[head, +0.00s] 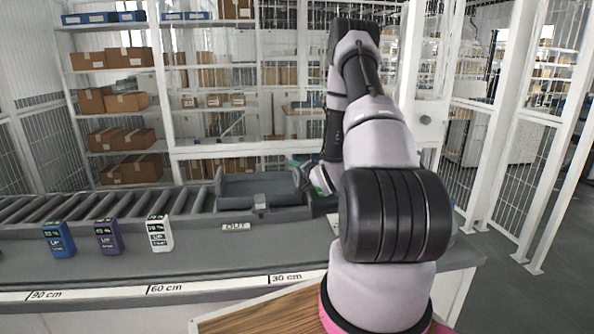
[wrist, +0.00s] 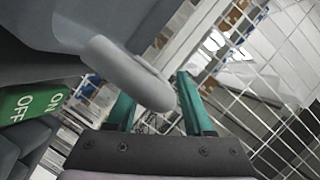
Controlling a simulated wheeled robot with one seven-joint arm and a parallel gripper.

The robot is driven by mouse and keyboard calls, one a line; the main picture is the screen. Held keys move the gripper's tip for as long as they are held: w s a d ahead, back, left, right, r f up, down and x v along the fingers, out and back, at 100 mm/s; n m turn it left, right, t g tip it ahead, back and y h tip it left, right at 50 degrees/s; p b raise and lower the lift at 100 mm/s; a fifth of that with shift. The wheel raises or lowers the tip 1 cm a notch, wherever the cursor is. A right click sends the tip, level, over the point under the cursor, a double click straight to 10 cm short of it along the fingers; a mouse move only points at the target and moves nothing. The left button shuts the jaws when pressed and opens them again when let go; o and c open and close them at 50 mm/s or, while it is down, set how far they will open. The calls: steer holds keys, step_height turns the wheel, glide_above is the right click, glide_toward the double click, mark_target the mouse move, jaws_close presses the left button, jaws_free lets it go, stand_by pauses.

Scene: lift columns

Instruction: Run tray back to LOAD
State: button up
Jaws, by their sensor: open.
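My gripper is at the tray's right end in the head view, partly hidden by my arm. In the wrist view my gripper (wrist: 160,95) is open, with two green fingers. A grey rounded bar (wrist: 130,72) reaches from the upper left to between the fingers; I cannot tell whether it touches them or what it belongs to. A green ON/OFF marking (wrist: 32,102) is at the left. No LOAD label is readable.
A distance scale (head: 165,288) runs along the front edge. Shelves with boxes (head: 125,102) stand behind. The rollers left of the tray are clear.

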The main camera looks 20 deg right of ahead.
jaws_close()
stand_by(1.3)
